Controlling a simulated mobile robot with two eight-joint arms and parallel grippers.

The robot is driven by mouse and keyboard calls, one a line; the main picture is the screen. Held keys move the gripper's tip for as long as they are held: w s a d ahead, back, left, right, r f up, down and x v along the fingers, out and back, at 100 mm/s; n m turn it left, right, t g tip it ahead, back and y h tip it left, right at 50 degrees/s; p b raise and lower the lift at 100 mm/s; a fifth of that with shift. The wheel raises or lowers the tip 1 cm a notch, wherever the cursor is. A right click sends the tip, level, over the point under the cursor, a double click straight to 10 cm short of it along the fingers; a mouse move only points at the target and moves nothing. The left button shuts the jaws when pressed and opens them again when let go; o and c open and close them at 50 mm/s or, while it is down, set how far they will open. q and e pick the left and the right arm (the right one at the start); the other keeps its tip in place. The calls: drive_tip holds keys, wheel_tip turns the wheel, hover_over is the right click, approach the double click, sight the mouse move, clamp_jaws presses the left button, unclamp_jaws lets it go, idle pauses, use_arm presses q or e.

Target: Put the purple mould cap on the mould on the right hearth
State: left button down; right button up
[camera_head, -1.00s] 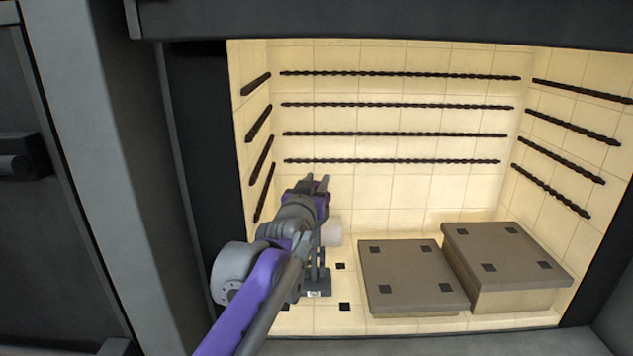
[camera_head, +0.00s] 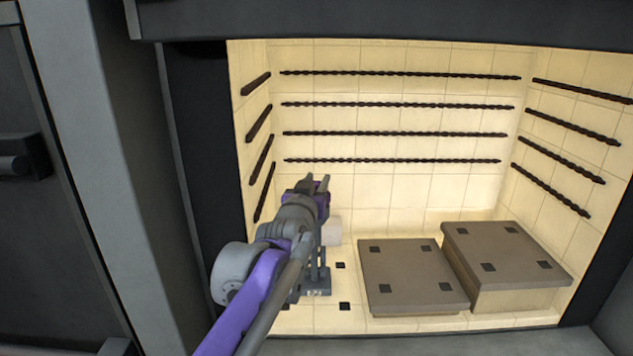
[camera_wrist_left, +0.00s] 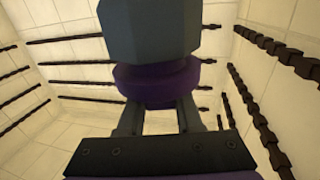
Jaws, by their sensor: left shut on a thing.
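My left arm (camera_head: 262,280) reaches into the left part of the tiled chamber, near its left wall. In the left wrist view the left gripper (camera_wrist_left: 160,101) is shut on the purple mould cap (camera_wrist_left: 150,84), a round disc at its fingertips. A dark grey faceted piece (camera_wrist_left: 150,27) shows beyond the disc; I cannot tell if it belongs to the cap. In the head view the cap is hidden. The right hearth (camera_head: 500,250) is a taller brown-grey block with several dark squares on its bare top; I see no mould on it. My right gripper is not in view.
A lower block (camera_head: 412,275) stands left of the right hearth. A pale cylinder (camera_head: 332,231) stands just behind my left wrist, partly hidden. Dark twisted rods line the back wall (camera_head: 395,133) and side walls. The space above both blocks is clear.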

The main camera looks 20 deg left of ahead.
use_arm(q)
drive_tip(key=shift+f, duration=0.6)
drive_tip(key=c, duration=0.9)
unclamp_jaws()
drive_tip(key=shift+o, duration=0.2)
drive_tip(key=s+b, duration=0.1)
drive_tip(key=s, duration=1)
drive_tip(key=shift+d, duration=0.3)
